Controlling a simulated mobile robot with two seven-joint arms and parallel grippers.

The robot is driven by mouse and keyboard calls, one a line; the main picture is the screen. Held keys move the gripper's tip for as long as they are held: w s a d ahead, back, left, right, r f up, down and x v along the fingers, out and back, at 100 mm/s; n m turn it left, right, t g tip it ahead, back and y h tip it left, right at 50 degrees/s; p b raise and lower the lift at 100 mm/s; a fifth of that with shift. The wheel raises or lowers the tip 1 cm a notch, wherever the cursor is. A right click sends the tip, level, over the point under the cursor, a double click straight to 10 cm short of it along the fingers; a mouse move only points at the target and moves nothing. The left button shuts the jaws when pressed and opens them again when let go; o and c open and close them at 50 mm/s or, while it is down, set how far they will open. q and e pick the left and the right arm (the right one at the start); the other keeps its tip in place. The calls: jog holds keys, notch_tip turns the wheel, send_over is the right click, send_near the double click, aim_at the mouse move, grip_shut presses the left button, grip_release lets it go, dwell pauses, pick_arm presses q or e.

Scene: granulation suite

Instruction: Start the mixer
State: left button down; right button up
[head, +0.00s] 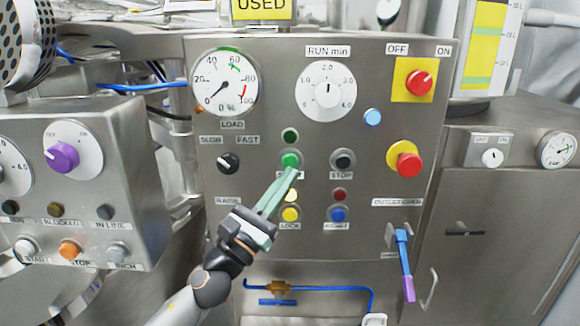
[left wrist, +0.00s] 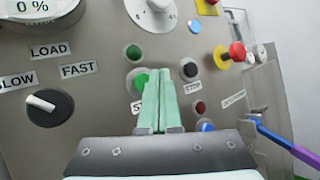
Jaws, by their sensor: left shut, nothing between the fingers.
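The mixer's control panel (head: 260,110) faces me. A green button (head: 290,160) sits in its middle, above a label my fingers mostly cover; it also shows in the left wrist view (left wrist: 137,80). My left gripper (head: 294,171) is shut and empty, its pale green fingertips just below and in front of this button; I cannot tell whether they touch it. In the left wrist view the fingers (left wrist: 159,72) cover the button's right part. A dark green lamp (head: 290,135) is above the button. The load gauge (head: 225,82) shows 0 %. My right gripper is not in view.
Right of the green button is a black STOP button (head: 343,160). A red mushroom button (head: 408,165) juts out farther right, below a red OFF/ON switch (head: 419,83). A yellow LOCK button (head: 290,214) is below. A blue-purple lever (head: 404,265) hangs lower right.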

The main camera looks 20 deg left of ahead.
aim_at(290, 161)
pick_arm(q)
jog(key=shift+w+a, duration=0.25)
jog(key=shift+w, duration=0.65)
dwell(0.3)
dwell(0.9)
jog(key=shift+w+a+b, duration=0.1)
jog(key=shift+w+b, duration=0.2)
jog(key=shift+w, duration=0.1)
